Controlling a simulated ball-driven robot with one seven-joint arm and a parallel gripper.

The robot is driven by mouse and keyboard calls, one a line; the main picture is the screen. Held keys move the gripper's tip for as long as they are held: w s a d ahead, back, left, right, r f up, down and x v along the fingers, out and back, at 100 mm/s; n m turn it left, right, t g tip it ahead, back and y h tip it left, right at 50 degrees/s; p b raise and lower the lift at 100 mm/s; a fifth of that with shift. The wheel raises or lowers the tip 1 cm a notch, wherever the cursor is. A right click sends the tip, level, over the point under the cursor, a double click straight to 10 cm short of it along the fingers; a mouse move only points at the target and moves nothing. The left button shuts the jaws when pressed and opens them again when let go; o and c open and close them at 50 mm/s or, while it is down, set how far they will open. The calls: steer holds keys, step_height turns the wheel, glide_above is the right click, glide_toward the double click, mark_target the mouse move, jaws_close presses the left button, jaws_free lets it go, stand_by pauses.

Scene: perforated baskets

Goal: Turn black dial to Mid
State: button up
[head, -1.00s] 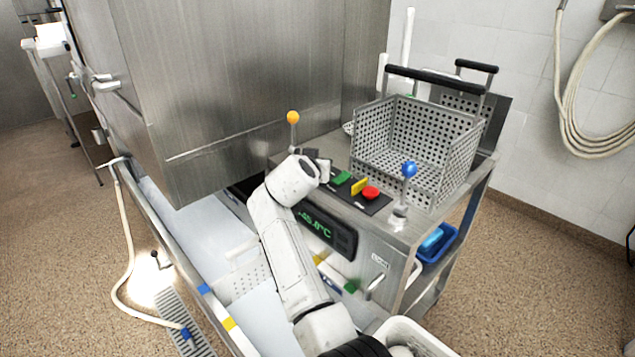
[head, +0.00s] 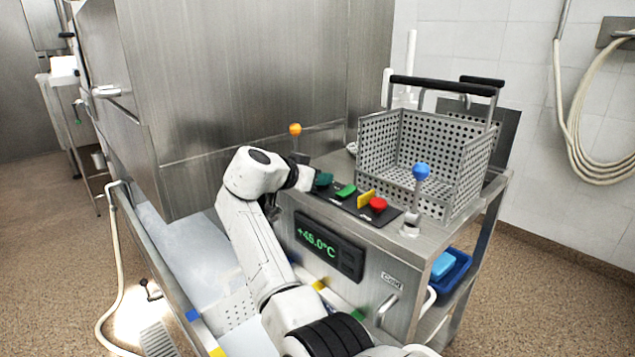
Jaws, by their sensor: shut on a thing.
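My gripper (head: 308,179) is at the left end of the dark control panel (head: 343,204) on top of the steel unit. It is shut on a small dark thing (head: 323,180) there, which looks like the black dial. The arm end and fingers cover much of it, so its pointer and the Mid mark cannot be made out. A green button (head: 346,191), a yellow switch (head: 366,198) and a red button (head: 378,204) follow to the right on the panel. The display (head: 322,240) on the front reads about +45.0°C in green.
An orange-topped lever (head: 295,130) stands behind my gripper and a blue-topped lever (head: 421,171) at the panel's right. A perforated basket (head: 385,150) sits on the unit behind the panel. A large steel hood (head: 240,80) rises at the left, close to my arm.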

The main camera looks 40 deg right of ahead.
stand_by(0.3)
steer(key=o, duration=1)
steer(key=shift+o, duration=0.2)
steer(key=p+v, duration=0.2)
steer(key=v, duration=0.8)
steer(key=shift+a+r, duration=0.2)
steer(key=shift+a, duration=0.2)
steer(key=shift+a, duration=0.1)
